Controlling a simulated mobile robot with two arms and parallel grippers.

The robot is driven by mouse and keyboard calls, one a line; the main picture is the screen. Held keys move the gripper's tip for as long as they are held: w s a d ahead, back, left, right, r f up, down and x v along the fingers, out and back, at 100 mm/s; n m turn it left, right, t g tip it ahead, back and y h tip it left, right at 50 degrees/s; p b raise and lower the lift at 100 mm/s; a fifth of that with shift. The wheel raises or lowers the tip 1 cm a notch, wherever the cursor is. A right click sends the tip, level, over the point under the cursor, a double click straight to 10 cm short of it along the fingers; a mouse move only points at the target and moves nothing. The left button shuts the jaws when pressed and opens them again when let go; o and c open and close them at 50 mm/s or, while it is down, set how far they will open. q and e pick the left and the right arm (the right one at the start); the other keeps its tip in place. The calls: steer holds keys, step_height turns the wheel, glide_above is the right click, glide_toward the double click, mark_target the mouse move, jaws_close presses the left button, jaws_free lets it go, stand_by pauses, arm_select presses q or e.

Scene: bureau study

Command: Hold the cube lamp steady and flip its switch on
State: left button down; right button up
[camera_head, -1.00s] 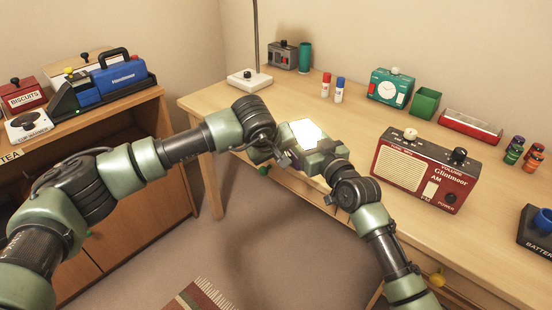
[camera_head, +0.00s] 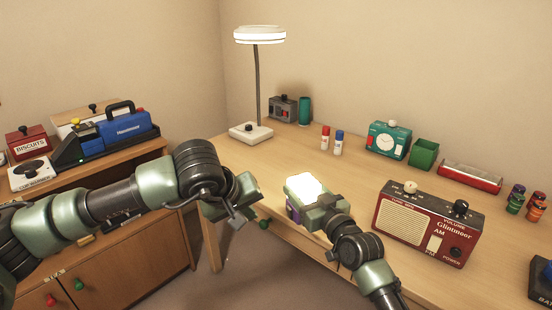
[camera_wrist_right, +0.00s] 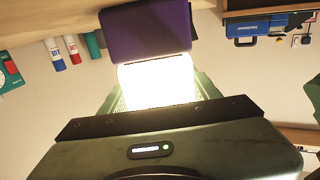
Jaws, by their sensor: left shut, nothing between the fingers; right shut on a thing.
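The cube lamp has a glowing white block (camera_head: 304,186) on a purple base (camera_head: 292,212), and it is lit. My right gripper (camera_head: 318,204) is shut on the lamp and holds it up in front of the desk's front edge. In the right wrist view the bright block (camera_wrist_right: 157,80) sits between the fingers, with the purple base (camera_wrist_right: 147,30) beyond it. No switch can be made out on the lamp. My left gripper (camera_head: 236,212) is shut and empty, to the left of the lamp and apart from it.
A wooden cabinet (camera_head: 130,262) with several boxes stands at left. Free desktop lies behind the cube lamp.

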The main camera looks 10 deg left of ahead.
steer(key=shift+f, duration=0.1)
steer(key=o, duration=1.7)
